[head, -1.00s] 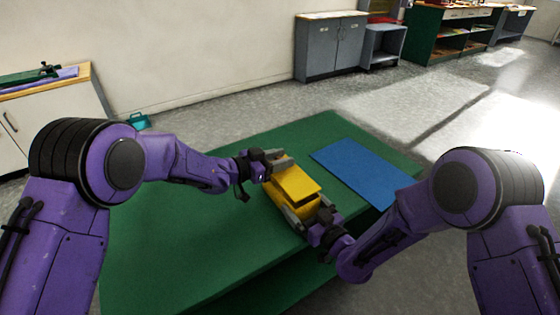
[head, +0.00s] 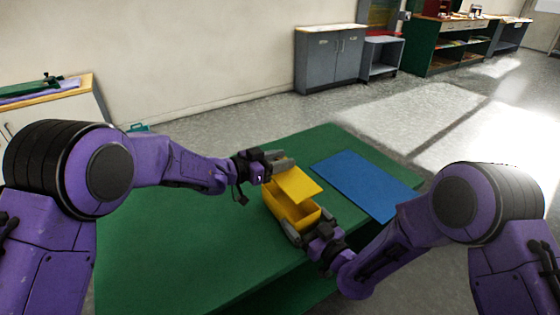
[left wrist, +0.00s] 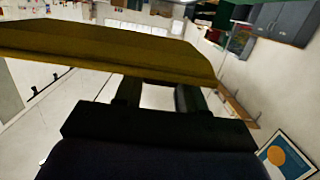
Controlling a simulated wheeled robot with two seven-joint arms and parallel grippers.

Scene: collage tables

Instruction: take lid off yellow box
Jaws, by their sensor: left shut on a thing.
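The yellow lid (head: 298,185) is a flat plate held above the yellow box (head: 283,208), tilted and shifted toward the box's far end. The box's near part is uncovered and shows its open inside. My left gripper (head: 275,163) is shut on the lid at its far end. In the left wrist view the lid (left wrist: 110,50) lies across the fingers as a dark yellow slab. My right gripper (head: 306,226) is at the box's near end, with a finger along each side. I cannot tell whether these fingers press on the box.
The box stands on a green table (head: 190,245). A blue mat (head: 365,183) lies bare on the table to the right of the box. The green surface to the left is clear. Grey cabinets (head: 328,58) stand far behind, by the wall.

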